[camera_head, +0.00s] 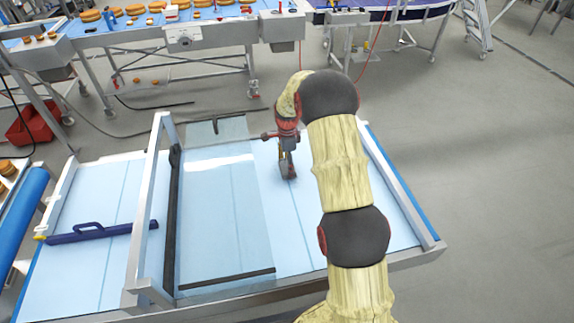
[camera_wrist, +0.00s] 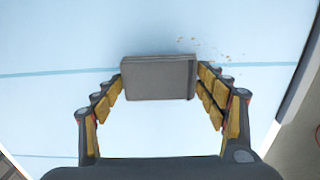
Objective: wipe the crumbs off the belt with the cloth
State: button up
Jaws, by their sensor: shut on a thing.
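My gripper (camera_wrist: 160,82) is shut on the cloth (camera_wrist: 158,80), which looks like a flat grey block with its sides between the two yellow-padded fingers. In the head view, my gripper (camera_head: 287,165) is over the right part of the light blue belt (camera_head: 330,235), to the right of the clear panel. I cannot tell whether the cloth touches the belt. A scatter of small brown crumbs (camera_wrist: 212,51) lies on the belt just beyond the cloth and to its right in the wrist view. The crumbs are too small to make out in the head view.
A metal frame (camera_head: 142,215) with a clear panel (camera_head: 222,215) stands over the middle of the belt. A dark blue handled tool (camera_head: 100,233) lies on the left part. A metal rail (camera_head: 405,195) edges the right end. Conveyors with filled rounds stand behind.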

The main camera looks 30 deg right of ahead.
aim_at(285, 159)
jog(key=shift+f+b, duration=0.4)
jog(key=shift+f, duration=0.6)
jog(key=shift+w, duration=0.1)
jog(key=shift+w+d+r, duration=0.1)
jog(key=shift+w+d, duration=0.2)
jog(key=shift+w, duration=0.6)
jog(key=shift+w+d+r, duration=0.1)
jog(key=shift+w+d, duration=0.15)
jog(key=shift+w, duration=0.65)
jog(key=shift+w+d+f+p, duration=0.15)
jog(key=shift+w+d, duration=0.05)
jog(key=shift+w, duration=0.5)
jog(key=shift+w+d+f+p, duration=0.1)
jog(key=shift+w+d+p, duration=0.1)
jog(key=shift+w, duration=0.5)
jog(key=shift+w+d, duration=0.3)
jog(key=shift+w, duration=0.75)
jog(key=shift+w+d, duration=0.35)
jog(key=shift+w, duration=0.75)
jog(key=shift+w+d, duration=0.3)
jog(key=shift+w, duration=0.75)
jog(key=shift+w+r+p, duration=0.1)
jog(key=shift+r+p, duration=0.05)
jog(key=shift+p, duration=0.2)
